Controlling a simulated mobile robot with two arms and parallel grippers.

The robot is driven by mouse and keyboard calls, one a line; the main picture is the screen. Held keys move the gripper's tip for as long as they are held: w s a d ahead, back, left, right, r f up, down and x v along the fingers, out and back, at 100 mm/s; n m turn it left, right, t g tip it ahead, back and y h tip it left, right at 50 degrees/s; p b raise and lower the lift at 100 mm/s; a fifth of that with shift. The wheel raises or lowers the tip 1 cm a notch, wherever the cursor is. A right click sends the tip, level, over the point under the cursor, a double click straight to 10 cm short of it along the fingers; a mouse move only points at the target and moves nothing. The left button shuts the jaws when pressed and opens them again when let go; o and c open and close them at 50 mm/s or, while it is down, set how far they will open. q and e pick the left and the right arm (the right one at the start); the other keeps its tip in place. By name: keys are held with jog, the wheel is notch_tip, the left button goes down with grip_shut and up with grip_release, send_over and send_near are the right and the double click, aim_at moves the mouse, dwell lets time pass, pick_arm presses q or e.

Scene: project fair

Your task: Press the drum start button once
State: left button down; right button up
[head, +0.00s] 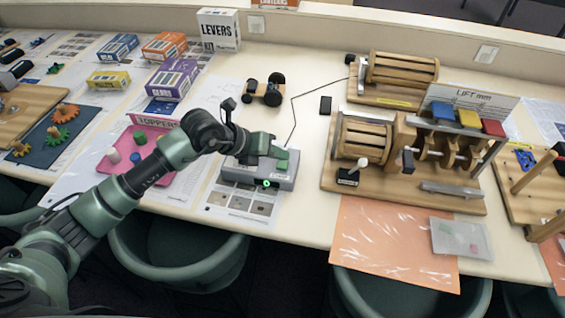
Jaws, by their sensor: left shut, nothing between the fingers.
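A grey control box (287,182) sits near the table's front edge, left of the wooden drum machine. A small round button with a lit green ring (267,184) is on its front part. A thin dark cable runs from the box toward the back. My left gripper (283,158) is shut and empty, over the top of the box, behind and a little right of the green ring. It hides part of the box's top; I cannot tell whether it touches it. A slatted wooden drum (362,140) stands on a wooden base to the right. My right gripper is not in view.
A pink tray (120,166) is left, beneath my arm. Bare table lies between box and drum.

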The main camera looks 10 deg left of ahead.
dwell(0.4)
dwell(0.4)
pick_arm(q)
jog(key=shift+f+b, duration=0.35)
